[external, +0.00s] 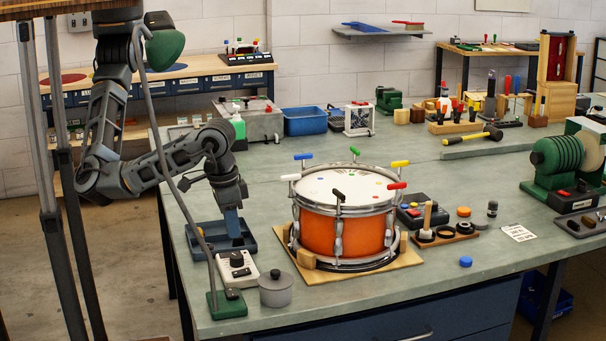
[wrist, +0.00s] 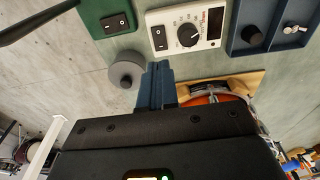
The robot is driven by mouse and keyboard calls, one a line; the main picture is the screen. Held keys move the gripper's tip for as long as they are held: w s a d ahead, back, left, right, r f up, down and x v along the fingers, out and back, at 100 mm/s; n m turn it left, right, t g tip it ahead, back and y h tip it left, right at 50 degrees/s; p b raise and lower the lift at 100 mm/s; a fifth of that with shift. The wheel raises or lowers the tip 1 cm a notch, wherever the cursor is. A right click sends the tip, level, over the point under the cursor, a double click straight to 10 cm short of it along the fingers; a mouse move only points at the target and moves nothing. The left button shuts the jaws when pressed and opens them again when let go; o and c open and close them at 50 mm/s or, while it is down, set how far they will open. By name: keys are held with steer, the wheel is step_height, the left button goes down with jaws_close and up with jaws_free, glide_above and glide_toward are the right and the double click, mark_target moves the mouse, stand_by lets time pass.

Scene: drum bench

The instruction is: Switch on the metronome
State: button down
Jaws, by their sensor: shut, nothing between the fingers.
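The metronome (external: 237,268) is a white box with a black dial, near the left front of the bench. The wrist view shows its face (wrist: 203,31), with the dial and a black rocker switch (wrist: 159,38) beside it. Whether the switch is on or off I cannot tell. My gripper (external: 236,236) points down just behind the metronome in the external view, over the blue tray's near right side. Its blue fingers (wrist: 155,66) are together and empty, and in the wrist view their tips lie below the metronome, apart from it in the picture.
A green lamp base (external: 227,304) with its own black switch (wrist: 117,22) stands close by. A grey lidded pot (external: 275,290) is in front. A blue tray (external: 196,247) lies behind the metronome. The orange drum (external: 345,232) on its wooden board stands to the right.

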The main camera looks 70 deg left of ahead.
mark_target(248, 270)
steer(key=shift+s+r, duration=0.15)
steer(key=shift+r, duration=1)
steer(key=shift+s+r, duration=0.15)
steer(key=shift+r, duration=1)
steer(key=shift+w+b, duration=0.1)
steer(key=shift+b, duration=0.2)
steer(key=shift+w+b, duration=0.65)
steer(key=shift+b, duration=0.3)
steer(key=f, duration=0.4)
steer(key=w+f+p, duration=0.1)
steer(key=f, duration=0.9)
steer(key=shift+w+p, duration=0.35)
